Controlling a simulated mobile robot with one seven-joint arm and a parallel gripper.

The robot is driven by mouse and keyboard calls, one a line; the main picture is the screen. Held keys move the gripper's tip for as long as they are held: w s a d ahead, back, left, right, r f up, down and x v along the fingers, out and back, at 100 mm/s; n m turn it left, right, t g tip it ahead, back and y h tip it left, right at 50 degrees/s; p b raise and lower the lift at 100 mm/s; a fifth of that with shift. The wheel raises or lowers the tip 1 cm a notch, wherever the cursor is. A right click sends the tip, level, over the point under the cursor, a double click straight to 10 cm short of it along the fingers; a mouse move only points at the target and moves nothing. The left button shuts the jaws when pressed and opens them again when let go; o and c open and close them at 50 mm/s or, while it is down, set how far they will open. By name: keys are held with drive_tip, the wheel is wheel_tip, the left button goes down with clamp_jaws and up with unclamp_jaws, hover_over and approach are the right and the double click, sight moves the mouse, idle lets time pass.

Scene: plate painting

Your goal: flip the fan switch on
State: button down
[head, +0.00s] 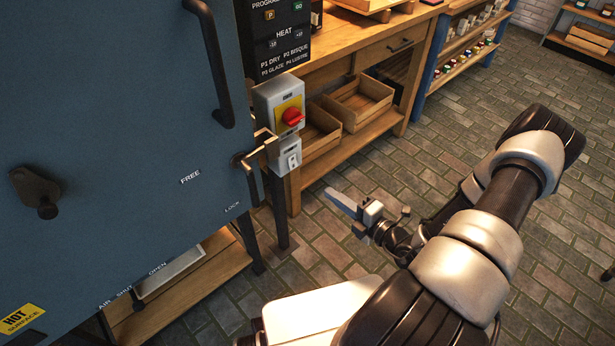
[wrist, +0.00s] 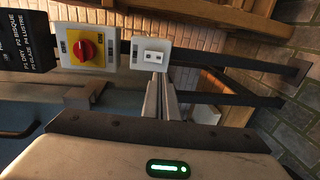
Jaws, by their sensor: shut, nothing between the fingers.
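The fan switch is most likely the small white box with a rocker (head: 291,160), mounted on a post below the red rotary knob. It also shows in the wrist view (wrist: 151,55), close beyond my fingertips. The rocker's position is too small to tell. My gripper (head: 337,200) is shut and empty. In the head view it is in the air to the right of and lower than the switch, apart from it. In the wrist view my fingertips (wrist: 161,78) point at the switch box's lower edge.
The red knob (head: 292,117) on a yellow plate sits just above the switch. The blue kiln door (head: 110,130) with dark handles stands at left, and a latch handle (head: 247,160) juts out near the switch. A wooden bench (head: 375,60) stands behind. Brick floor is clear at right.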

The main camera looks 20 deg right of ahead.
drive_tip(key=b, duration=0.3)
approach(293, 167)
drive_tip(key=x, duration=0.5)
drive_tip(key=shift+w+f, duration=0.15)
drive_tip(key=shift+w, duration=0.05)
drive_tip(key=shift+w+a, duration=0.25)
drive_tip(key=shift+w, duration=0.2)
